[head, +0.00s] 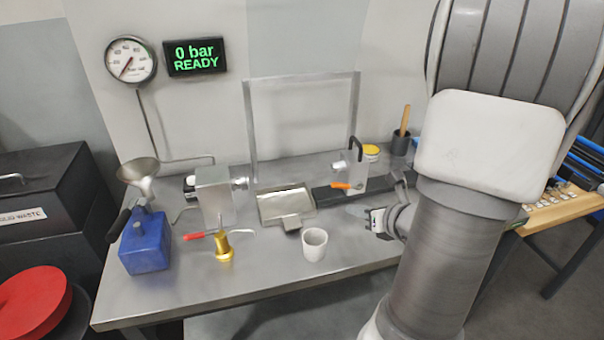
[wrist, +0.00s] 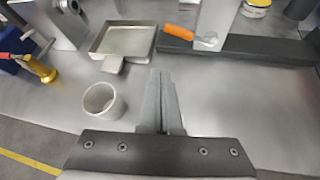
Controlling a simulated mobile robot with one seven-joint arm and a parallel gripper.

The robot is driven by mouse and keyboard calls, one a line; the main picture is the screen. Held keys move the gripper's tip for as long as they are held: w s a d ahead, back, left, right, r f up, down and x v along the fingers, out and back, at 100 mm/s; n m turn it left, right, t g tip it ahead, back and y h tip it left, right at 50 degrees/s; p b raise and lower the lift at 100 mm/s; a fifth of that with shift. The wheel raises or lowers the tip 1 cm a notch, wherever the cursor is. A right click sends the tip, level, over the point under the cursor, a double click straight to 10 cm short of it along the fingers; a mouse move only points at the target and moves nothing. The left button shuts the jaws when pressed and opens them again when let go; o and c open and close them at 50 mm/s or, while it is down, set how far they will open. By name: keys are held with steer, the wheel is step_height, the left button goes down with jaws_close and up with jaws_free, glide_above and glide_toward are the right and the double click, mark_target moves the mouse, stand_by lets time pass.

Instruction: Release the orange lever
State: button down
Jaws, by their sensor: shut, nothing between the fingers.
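The orange lever (head: 341,186) sits at the foot of a grey upright block (head: 352,166) on a dark rail. Its handle points left in the head view. In the wrist view the orange lever (wrist: 180,32) lies at the upper middle, ahead and slightly right of the fingertips. My gripper (head: 374,218) is over the table, in front of the rail and apart from the lever. In the wrist view my gripper (wrist: 161,75) shows its fingers together, with nothing between them.
A metal tray (head: 270,208) and a white cup (head: 314,244) stand left of my gripper. A brass valve with a red handle (head: 224,245) and a blue box (head: 144,250) are further left. The dark rail (head: 322,194) lies behind. A display (head: 194,57) reads "0 bar READY".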

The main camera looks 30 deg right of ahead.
mark_target(338, 221)
steer(key=m, duration=0.1)
steer(key=f+m, duration=0.1)
steer(key=f, duration=0.1)
steer(key=shift+s+d+m, duration=0.3)
steer(key=shift+s+m, duration=0.1)
steer(key=b+x, duration=0.2)
steer(key=x, duration=0.7)
steer(key=shift+w+d, duration=0.1)
steer(key=shift+w, duration=0.1)
steer(key=r, duration=0.1)
steer(key=d+r, duration=0.1)
steer(key=w+r+p, duration=0.1)
steer(key=shift+d+r, duration=0.15)
steer(key=shift+d, duration=0.1)
steer(key=shift+r, duration=0.15)
steer(key=shift+d+r+p, duration=0.1)
steer(key=shift+r+p, duration=0.05)
steer(key=shift+p, duration=0.35)
